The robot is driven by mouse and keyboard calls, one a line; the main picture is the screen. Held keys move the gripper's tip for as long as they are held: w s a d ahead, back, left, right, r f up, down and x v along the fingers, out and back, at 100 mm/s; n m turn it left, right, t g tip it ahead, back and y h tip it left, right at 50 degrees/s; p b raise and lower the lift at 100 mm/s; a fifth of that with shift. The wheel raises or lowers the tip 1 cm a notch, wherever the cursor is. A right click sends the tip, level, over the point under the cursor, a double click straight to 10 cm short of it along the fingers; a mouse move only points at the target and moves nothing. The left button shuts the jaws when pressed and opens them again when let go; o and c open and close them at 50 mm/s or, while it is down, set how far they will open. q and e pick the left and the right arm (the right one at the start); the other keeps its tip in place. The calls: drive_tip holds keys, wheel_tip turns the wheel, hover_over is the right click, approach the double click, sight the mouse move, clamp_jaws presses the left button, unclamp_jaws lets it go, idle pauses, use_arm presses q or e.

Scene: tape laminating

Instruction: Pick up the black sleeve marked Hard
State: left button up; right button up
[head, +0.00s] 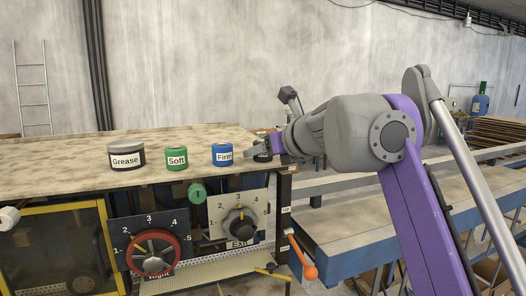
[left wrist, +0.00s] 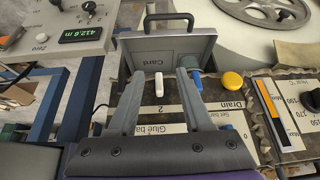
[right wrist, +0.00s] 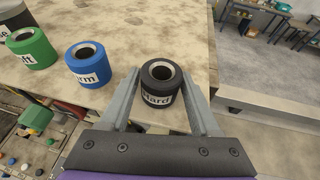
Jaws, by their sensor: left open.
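The black sleeve marked Hard (right wrist: 160,82) stands upright near the table's edge in the right wrist view. Its white label faces my wrist. My right gripper (right wrist: 160,72) is open, with one finger on each side of the sleeve; I cannot tell if either finger touches it. In the head view my right gripper (head: 264,146) covers most of the sleeve. My left gripper (left wrist: 160,75) is open and empty over a panel in the left wrist view, with a white switch showing between its fingers.
The table's edge drops off right of the sleeve. A Card box (left wrist: 165,50) and yellow button (left wrist: 232,80) are near my left gripper.

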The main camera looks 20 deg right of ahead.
clamp_jaws()
drive_tip(key=shift+r, duration=0.15)
